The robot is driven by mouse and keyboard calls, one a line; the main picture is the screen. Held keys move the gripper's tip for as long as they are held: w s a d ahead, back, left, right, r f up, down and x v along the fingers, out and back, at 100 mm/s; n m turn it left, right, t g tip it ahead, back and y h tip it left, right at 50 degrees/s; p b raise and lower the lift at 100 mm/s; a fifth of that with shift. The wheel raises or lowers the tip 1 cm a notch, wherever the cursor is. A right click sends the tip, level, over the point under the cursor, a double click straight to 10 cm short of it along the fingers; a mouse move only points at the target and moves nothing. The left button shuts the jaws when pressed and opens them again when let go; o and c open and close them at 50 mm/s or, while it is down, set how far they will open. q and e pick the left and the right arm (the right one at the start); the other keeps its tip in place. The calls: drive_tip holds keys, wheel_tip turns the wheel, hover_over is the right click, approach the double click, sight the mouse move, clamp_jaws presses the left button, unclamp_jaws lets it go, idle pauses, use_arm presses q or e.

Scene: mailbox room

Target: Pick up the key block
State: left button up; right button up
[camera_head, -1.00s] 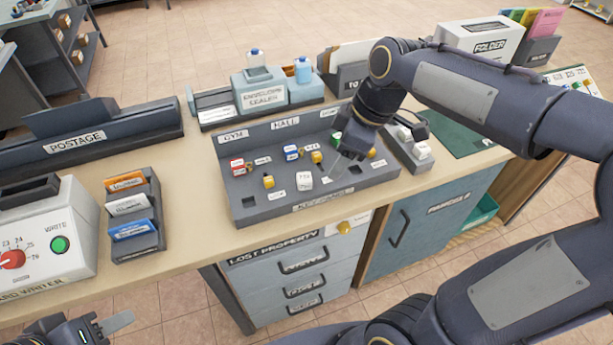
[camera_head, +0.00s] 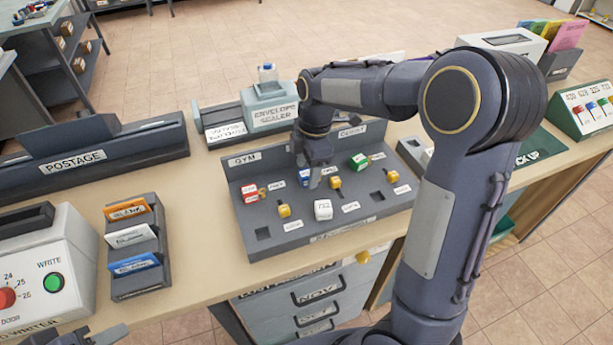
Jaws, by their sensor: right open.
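A grey sloped board (camera_head: 285,236) with labelled slots stands on the counter and holds several small blocks. A white block (camera_head: 323,209) with dark lettering sits near its front middle. A red-and-white block (camera_head: 249,193), a blue-and-white block (camera_head: 304,178) and a green block (camera_head: 358,161) sit further back, with yellow pieces (camera_head: 283,210) nearby. I cannot tell which one is the key block. My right gripper (camera_head: 317,182) points down, open, just beside the blue-and-white block; contact is unclear. My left gripper (camera_head: 92,335) is only partly in view at the bottom left.
The envelope sealer (camera_head: 271,112) stands behind the board, close to my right arm. A card rack (camera_head: 133,262) and a white writer machine (camera_head: 45,260) are on the left, below the postage holder (camera_head: 75,163). Drawers (camera_head: 318,297) are below the counter's front edge.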

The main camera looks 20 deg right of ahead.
drive_tip(key=shift+f, duration=0.3)
drive_tip(key=c, duration=1.1)
drive_tip(key=shift+o, duration=0.2)
drive_tip(key=shift+r, duration=0.1)
